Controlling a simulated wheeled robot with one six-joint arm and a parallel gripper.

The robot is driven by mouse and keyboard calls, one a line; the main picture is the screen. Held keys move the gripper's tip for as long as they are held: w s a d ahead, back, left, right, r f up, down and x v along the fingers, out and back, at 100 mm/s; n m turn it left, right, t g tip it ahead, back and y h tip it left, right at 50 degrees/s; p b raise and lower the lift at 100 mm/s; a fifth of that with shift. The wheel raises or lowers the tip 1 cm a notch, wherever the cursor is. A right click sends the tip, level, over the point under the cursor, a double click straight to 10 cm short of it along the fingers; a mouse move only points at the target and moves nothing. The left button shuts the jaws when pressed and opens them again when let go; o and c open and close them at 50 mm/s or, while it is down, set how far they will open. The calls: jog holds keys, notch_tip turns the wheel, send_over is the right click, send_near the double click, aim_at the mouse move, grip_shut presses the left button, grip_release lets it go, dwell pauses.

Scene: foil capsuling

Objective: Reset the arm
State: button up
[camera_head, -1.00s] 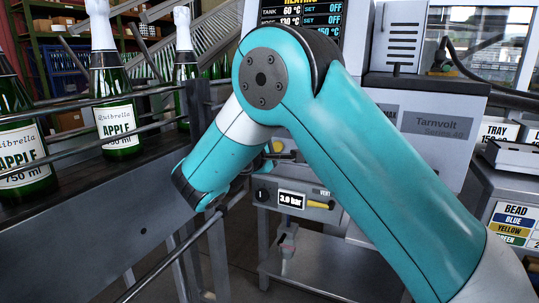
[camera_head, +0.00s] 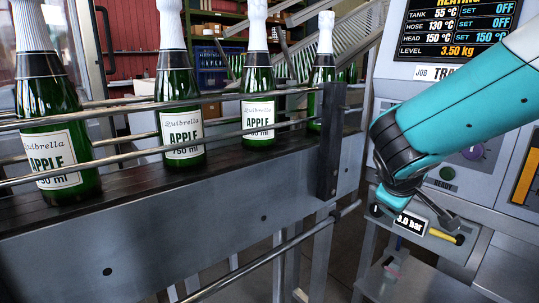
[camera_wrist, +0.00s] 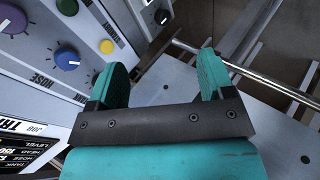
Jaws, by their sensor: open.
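My gripper (camera_wrist: 163,78) is open in the wrist view, with nothing between its two teal fingers. Beyond the fingers are a grey metal surface and a metal rail, with panel knobs to the left. In the head view my teal arm comes in from the right edge and ends in front of the control panel.
Several green bottles with white caps stand on the conveyor (camera_head: 225,180) at the left, behind guide rails (camera_head: 95,161). A dark upright post (camera_head: 329,140) stands at the conveyor's right end. The machine's display (camera_head: 455,28) is upper right.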

jog(key=s+a+r+g+y, duration=0.1)
jog(key=s+a+g+y, duration=0.15)
jog(key=s+a, duration=0.45)
jog(key=s+a+r+g+y+p, duration=0.15)
jog(key=s+y, duration=0.25)
jog(key=s, duration=0.8)
jog(key=s+a+g+y, duration=0.3)
jog(key=s+a, duration=0.2)
jog(key=s, duration=0.4)
notch_tip(320, 180, up, 19)
jog(key=p, duration=1.8)
jog(key=shift+w+p, duration=0.15)
jog(key=shift+p, duration=0.25)
